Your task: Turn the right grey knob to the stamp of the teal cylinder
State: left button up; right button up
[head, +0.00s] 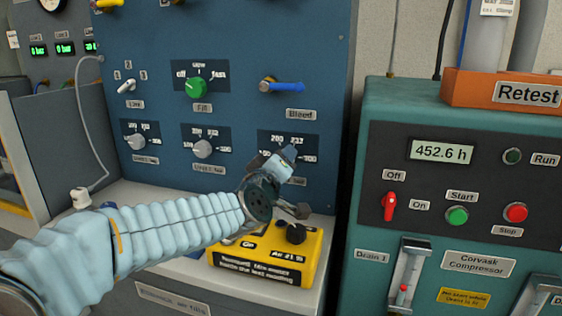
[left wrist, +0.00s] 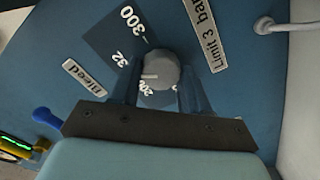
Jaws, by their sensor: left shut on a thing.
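My left gripper (head: 279,168) is at the right dial of the blue panel. In the left wrist view its two fingers (left wrist: 158,92) are shut on the sides of the right grey knob (left wrist: 160,72). The knob's white mark points left there, between a partly hidden label ending in 32 and one that looks like 200; 300 stands farther up. In the head view the gripper hides this knob. A grey-blue cylinder (head: 520,35) is cut off at the top right, with a stamped tag (head: 498,6) too small to read surely. I cannot tell whether it is the teal one.
Two other grey knobs (head: 136,142) (head: 202,149) sit left on the panel (head: 240,110). A green knob (head: 196,87) and a blue bleed lever (head: 286,87) are above. A yellow box (head: 262,272) with a black knob stands below the gripper. A teal compressor (head: 380,120) is right.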

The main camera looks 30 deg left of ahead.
pick_arm(q)
jog(key=shift+f, duration=0.2)
jog(key=o, duration=1.1)
jog(key=shift+r, duration=0.15)
jog(key=shift+c, duration=0.2)
jog(key=shift+s, duration=0.1)
jog(key=b+v, duration=0.1)
jog(key=v, duration=1.1)
jog(key=shift+s, duration=0.3)
jog(key=shift+s+d, duration=0.2)
jog(key=shift+s, duration=0.35)
